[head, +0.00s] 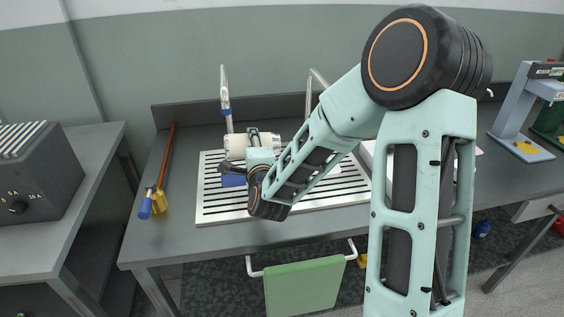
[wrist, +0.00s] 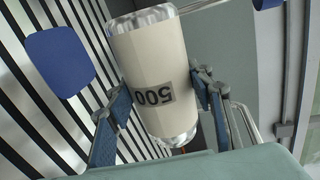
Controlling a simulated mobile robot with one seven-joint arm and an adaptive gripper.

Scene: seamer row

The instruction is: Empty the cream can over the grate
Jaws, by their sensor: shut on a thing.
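The cream can (head: 236,147) is a cream cylinder with silvery ends. In the head view it lies roughly on its side above the white slotted grate (head: 215,206). In the wrist view the can (wrist: 145,65) fills the middle, and its dark "500" label reads upside down. My gripper (wrist: 158,97) is shut on the can, with one finger on each side of its body. The grate's slats (wrist: 35,115) show behind the can at left. No liquid shows leaving the can, and its opening cannot be made out.
A blue object (head: 232,181) sits on the grate below the can. Two upright taps (head: 227,105) (head: 312,85) stand behind it. A brown-handled tool (head: 168,155) lies at the bench's left. A green towel (head: 305,286) hangs from the front rail.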

